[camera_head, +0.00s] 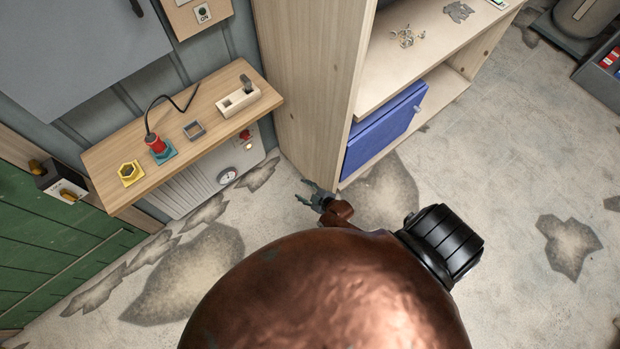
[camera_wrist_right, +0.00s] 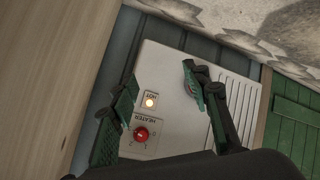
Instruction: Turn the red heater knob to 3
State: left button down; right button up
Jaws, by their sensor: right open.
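The red heater knob (camera_wrist_right: 141,134) sits on the light grey heater panel (camera_wrist_right: 185,115), below a lit yellowish lamp marked HOT (camera_wrist_right: 150,102). Small marks surround the knob; its exact setting is too small to read. In the head view the knob (camera_head: 245,134) shows under the wooden shelf's right end. My right gripper (camera_head: 310,193) is open and empty, low beside the cabinet, to the right of and below the knob in the picture. In the right wrist view its fingers (camera_wrist_right: 160,77) are spread before the panel, the left one close beside the knob in the picture. My left gripper is out of view.
A wooden wall shelf (camera_head: 222,122) overhangs the heater and holds a red plug, a yellow hex piece and small blocks. A wooden cabinet (camera_head: 300,90) with a blue door (camera_head: 385,130) stands just right of the heater. The floor (camera_head: 490,200) is open at the right.

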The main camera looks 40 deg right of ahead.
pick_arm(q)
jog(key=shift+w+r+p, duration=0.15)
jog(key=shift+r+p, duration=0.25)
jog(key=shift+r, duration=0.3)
pick_arm(e)
jog(key=s, duration=0.1)
jog(key=s+f, duration=0.1)
jog(key=shift+s+d+m, duration=0.2)
jog(key=shift+s+m, duration=0.1)
jog(key=shift+s, duration=0.05)
